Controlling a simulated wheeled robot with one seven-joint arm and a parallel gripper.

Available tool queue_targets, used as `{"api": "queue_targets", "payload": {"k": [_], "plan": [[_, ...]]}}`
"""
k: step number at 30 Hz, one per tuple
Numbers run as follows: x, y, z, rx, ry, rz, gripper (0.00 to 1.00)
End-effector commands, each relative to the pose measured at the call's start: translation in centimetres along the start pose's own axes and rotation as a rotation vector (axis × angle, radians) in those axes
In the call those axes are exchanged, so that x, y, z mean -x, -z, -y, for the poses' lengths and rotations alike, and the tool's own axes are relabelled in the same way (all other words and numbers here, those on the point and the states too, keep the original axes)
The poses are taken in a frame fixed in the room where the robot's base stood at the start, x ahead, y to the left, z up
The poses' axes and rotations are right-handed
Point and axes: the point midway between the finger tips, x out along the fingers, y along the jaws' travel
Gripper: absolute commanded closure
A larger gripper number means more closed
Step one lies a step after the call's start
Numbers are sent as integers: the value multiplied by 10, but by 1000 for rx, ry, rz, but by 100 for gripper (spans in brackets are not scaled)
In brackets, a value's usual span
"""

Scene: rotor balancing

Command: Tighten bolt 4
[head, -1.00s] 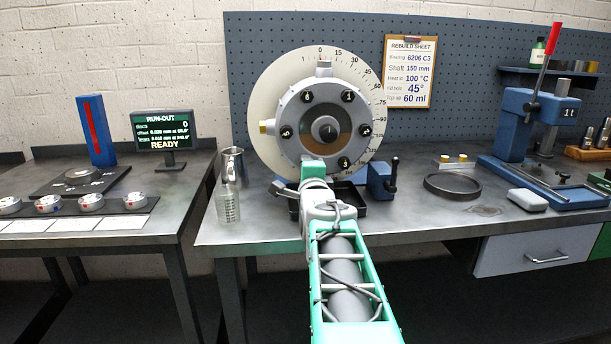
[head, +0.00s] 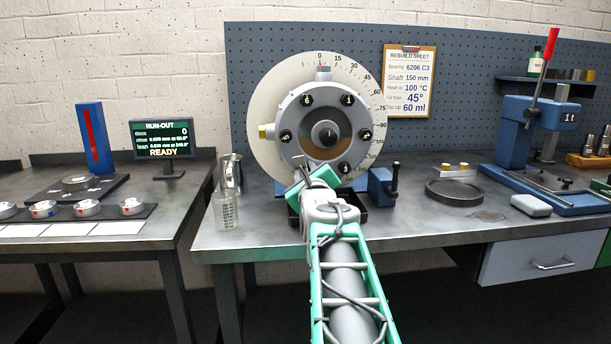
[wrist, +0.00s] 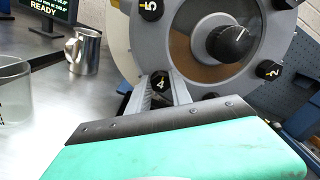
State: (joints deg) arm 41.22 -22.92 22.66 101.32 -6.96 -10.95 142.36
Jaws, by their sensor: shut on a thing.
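The rotor (head: 307,110) is a grey round housing with numbered black bolts, standing in front of a degree dial. Bolt 4 (wrist: 161,83) is a black head at the housing's lower edge in the wrist view. In the head view its place at the lower left of the housing is hidden by my gripper (head: 303,172). In the wrist view my gripper (wrist: 162,90) has its two grey fingers on either side of bolt 4, shut on it.
A metal jug (head: 232,172) and a clear beaker (head: 226,210) stand left of the rotor. A blue block with a crank (head: 382,184) sits right of it. A black ring (head: 453,190) lies further right. The run-out screen (head: 162,139) reads READY.

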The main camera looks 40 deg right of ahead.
Motion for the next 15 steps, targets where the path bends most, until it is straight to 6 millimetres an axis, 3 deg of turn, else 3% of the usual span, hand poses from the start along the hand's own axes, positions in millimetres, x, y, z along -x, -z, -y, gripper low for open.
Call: {"api": "queue_targets", "payload": {"k": [15], "plan": [[0, -3, 1, -131, -1, 5, 100]]}}
